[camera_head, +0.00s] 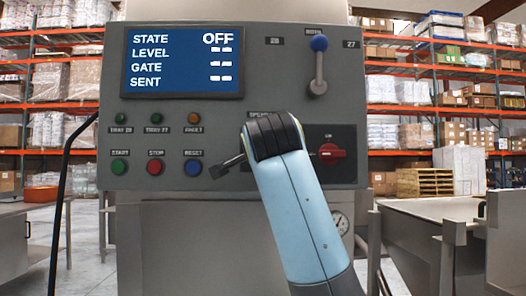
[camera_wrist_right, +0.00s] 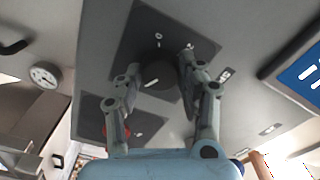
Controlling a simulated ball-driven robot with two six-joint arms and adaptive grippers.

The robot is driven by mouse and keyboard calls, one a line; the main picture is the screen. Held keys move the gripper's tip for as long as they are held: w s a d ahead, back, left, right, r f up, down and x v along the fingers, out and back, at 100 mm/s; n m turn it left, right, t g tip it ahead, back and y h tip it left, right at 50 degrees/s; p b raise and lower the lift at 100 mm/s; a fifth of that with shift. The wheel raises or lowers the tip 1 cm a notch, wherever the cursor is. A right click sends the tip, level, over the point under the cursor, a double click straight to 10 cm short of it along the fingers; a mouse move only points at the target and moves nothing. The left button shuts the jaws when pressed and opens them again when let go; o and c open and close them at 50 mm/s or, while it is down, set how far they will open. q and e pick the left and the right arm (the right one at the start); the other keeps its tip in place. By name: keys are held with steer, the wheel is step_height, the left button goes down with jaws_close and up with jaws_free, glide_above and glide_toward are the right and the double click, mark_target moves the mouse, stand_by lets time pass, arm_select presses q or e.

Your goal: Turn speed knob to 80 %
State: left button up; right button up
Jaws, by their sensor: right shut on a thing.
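The speed knob (camera_wrist_right: 158,72) is a dark round knob on a dark square plate of the control panel (camera_head: 345,100). In the right wrist view a short pale mark shows on its lower part; the scale numbers are too small to read. My right gripper (camera_wrist_right: 157,76) is shut on the knob, one finger on each side. In the head view my right wrist hides the knob, its plate and most of the "SPEED" label; one fingertip shows at the left of the wrist. The screen (camera_head: 183,61) reads STATE OFF, with dashes for LEVEL, GATE and SENT. My left gripper is not in view.
A red rotary switch (camera_head: 331,152) sits just right of my wrist. A blue-tipped lever (camera_head: 319,64) stands above. Green, red and blue buttons (camera_head: 156,168) lie at the left, under indicator lamps. A gauge (camera_head: 340,222) is below the panel. Metal tables flank it.

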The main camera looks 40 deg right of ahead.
steer(key=shift+f, duration=0.15)
steer(key=o, duration=1.2)
steer(key=shift+c, duration=0.2)
